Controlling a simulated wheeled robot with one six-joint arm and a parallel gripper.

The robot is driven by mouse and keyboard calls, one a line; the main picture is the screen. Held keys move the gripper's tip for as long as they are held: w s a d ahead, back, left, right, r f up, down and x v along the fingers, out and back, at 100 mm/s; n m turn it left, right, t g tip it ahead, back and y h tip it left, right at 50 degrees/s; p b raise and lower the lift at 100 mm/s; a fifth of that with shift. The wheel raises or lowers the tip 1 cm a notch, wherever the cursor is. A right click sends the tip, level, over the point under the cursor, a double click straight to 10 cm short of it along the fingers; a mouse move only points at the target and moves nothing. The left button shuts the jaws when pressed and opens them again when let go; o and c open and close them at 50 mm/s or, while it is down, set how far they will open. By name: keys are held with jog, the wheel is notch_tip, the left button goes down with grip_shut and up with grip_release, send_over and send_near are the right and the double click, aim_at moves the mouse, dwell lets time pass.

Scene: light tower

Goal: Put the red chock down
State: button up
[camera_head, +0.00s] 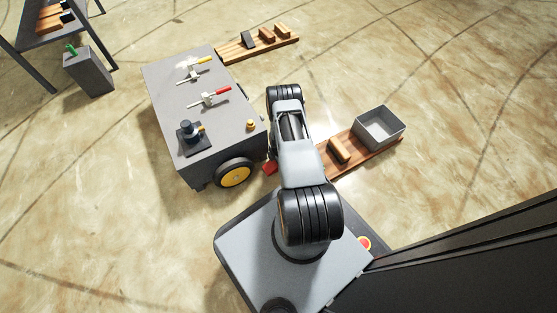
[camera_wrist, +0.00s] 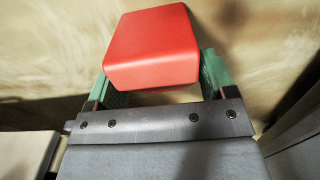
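The red chock (camera_wrist: 150,48) fills the upper middle of the wrist view. It sits between the two green fingertips of my gripper (camera_wrist: 160,76), with a finger against each side, so the gripper looks shut on it. In the head view a small part of the red chock (camera_head: 270,169) shows just left of my arm, close to the yellow-hubbed wheel (camera_head: 236,174) of the grey cart (camera_head: 227,128). My arm hides the gripper there. I cannot tell from these frames whether the chock touches the floor.
A wooden plank (camera_head: 376,157) right of my arm carries a tan chock (camera_head: 339,150) and an open grey box (camera_head: 380,128). Another plank (camera_head: 236,53) behind the cart holds several chocks. Clamps stand on the cart top. Open floor (camera_head: 470,110) lies to the right.

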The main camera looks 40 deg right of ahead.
jog(key=shift+o, duration=1)
notch_tip(320, 180, up, 12)
jog(key=p, duration=0.5)
jog(key=shift+r, duration=0.15)
jog(key=shift+s, duration=0.1)
